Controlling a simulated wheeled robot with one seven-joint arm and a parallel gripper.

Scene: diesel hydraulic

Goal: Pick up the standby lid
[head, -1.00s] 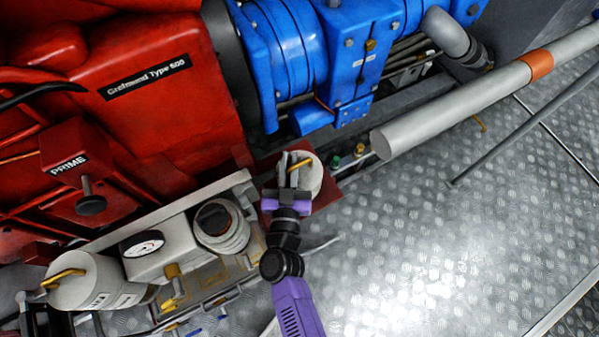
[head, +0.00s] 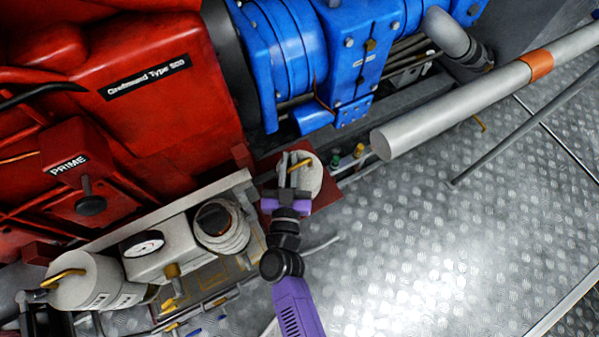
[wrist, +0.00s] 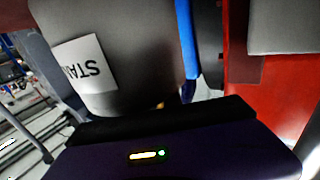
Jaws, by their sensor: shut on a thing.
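The standby lid (head: 313,178) is a pale grey round piece with a brass handle (head: 301,163) on top, right of the gauge box in the head view. In the wrist view its grey curved side (wrist: 120,55) is close, with a white label (wrist: 84,70) reading "STA" upside down, the rest cut off. My gripper (head: 289,166) is over the lid from the near side, its fingers shut on the handle. The fingers cover part of the handle and lid. Only my gripper's dark body shows in the wrist view. I cannot tell whether the lid is lifted.
A red engine block (head: 170,110) and blue pump (head: 350,50) stand behind. A grey box with a gauge (head: 149,243), a coiled hose (head: 222,228) and another handled canister (head: 88,283) sit left. A thick grey pipe (head: 450,115) crosses the right.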

